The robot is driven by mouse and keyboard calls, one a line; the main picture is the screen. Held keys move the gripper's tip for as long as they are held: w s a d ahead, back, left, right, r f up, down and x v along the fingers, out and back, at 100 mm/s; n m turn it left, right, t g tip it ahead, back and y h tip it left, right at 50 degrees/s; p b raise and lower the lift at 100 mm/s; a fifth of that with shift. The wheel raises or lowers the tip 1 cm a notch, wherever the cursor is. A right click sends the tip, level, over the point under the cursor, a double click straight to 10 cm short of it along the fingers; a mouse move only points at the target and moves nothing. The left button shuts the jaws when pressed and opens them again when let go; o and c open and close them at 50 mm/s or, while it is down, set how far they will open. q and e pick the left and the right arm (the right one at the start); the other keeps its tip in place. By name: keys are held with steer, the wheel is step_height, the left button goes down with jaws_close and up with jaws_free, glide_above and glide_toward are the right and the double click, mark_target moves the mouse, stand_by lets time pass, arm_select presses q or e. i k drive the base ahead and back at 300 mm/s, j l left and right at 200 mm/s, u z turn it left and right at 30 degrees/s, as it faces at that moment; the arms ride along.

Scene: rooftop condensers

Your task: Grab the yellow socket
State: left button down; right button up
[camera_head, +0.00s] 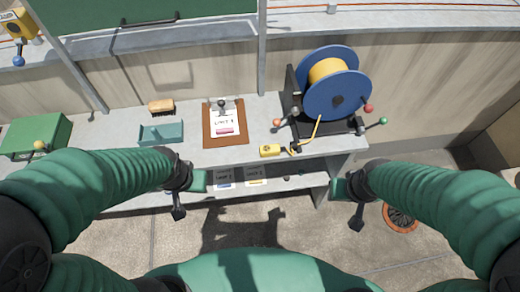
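The yellow socket (270,151) lies on the workbench near its front edge, just left of the cable reel. A yellow cable (317,128) runs down from the reel (338,95) toward it. My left gripper (187,200) hangs in front of the bench, left of the socket and apart from it. My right gripper (349,204) hangs in front of the bench's right end, right of the socket and apart from it. Neither gripper visibly holds anything. Their finger gaps are too small and dark to judge.
The workbench (180,150) holds a clipboard (225,143), a teal tray (161,134), a brush (161,106) and a green case (35,137). The reel stand has colored knobs close to the socket. A lower shelf (300,181) carries labelled bins. An orange round drain (400,217) is on the floor.

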mark_target(272, 151)
steer(key=i+j+u, duration=0.1)
steer(key=u, duration=0.3)
steer(key=i+u, duration=0.45)
steer(key=k, duration=0.1)
